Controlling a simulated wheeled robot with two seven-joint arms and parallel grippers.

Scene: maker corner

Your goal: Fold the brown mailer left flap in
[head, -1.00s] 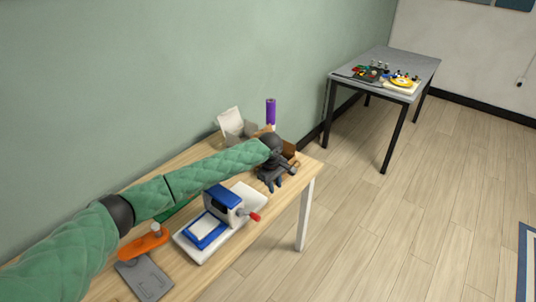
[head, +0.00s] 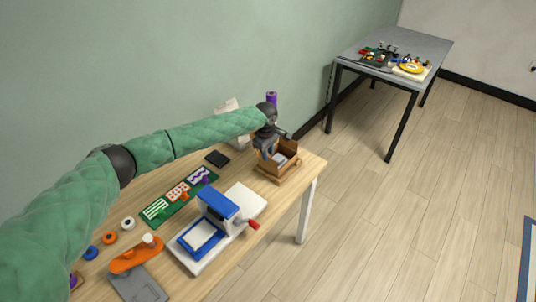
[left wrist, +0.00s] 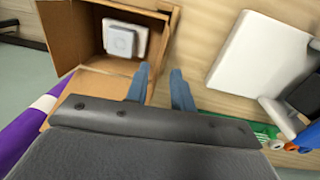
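The brown mailer (head: 290,172) stands open at the far right end of the wooden table, with a pale item inside. In the left wrist view the mailer (left wrist: 70,32) shows from above, with a white square item (left wrist: 123,40) on its floor. A brown panel (left wrist: 82,92) sticks out from its near side; I cannot tell whether this is the left flap. My left gripper (head: 265,156) is over the mailer's left side. Its two fingers (left wrist: 158,76) are apart beside the mailer's side wall, with nothing visibly held. Contact is unclear. My right gripper is not in view.
A blue press (head: 220,205) on a white board stands nearer on the table. A green tray (head: 165,209), a black pad (head: 217,158) and an orange tool (head: 130,258) lie to the left. A purple roll (head: 271,98) stands behind the mailer. A grey table (head: 430,48) stands farther off.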

